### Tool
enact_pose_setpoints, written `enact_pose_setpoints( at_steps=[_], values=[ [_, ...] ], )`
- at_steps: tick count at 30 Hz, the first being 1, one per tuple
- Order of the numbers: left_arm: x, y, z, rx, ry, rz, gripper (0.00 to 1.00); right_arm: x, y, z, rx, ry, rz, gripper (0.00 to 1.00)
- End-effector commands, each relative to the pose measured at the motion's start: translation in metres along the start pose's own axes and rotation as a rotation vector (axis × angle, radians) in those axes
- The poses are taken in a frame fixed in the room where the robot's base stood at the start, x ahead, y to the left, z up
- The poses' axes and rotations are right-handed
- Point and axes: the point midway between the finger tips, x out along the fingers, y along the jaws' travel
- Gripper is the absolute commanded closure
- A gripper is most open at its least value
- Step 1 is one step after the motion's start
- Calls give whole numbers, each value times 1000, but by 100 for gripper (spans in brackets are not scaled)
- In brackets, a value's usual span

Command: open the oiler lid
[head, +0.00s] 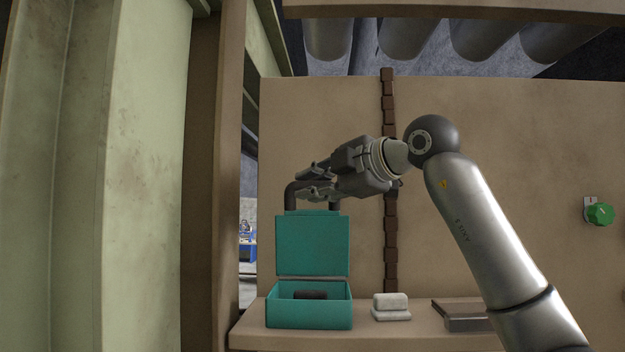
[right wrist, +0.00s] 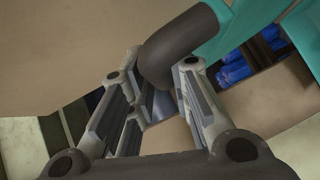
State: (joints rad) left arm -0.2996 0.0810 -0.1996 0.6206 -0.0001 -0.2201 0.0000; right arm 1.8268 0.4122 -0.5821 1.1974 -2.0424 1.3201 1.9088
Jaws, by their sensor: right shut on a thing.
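The oiler is a teal box (head: 309,316) on the shelf, and its front part is open. Its teal lid (head: 312,245) stands upright at the back of the box. A dark bent handle (head: 291,196) sits on the lid's upper edge and also shows in the right wrist view (right wrist: 178,48). My right gripper (head: 316,182) reaches in from the right at the top of the lid and is shut on the handle. In the right wrist view the handle passes between the fingers (right wrist: 155,95). The fingers partly hide the handle in the head view. My left gripper is not in view.
A dark block (head: 310,294) lies inside the box. To the right on the shelf (head: 370,340) are a pale block (head: 390,305) and a grey case (head: 462,318). A green knob (head: 600,213) is on the back panel. A post (head: 205,180) stands at left.

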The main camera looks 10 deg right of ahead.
Motion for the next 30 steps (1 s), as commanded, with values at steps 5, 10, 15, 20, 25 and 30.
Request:
enact_pose_setpoints(
  at_steps=[5, 10, 15, 20, 25, 30],
  values=[
    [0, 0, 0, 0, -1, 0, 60, 4, -6, 7, 10, -12, -22, 100],
    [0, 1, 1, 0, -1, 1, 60, 4, -7, 7, 11, -13, -23, 100],
    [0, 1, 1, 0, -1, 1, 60, 5, -7, 7, 11, -13, -24, 70],
    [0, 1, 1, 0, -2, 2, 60, 4, -6, 6, 10, -10, -21, 63],
    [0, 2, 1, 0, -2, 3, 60, 3, -5, 5, 9, -8, -18, 63],
    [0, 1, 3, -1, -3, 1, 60, -1, -3, 4, 9, -6, -14, 63]
  ],
)
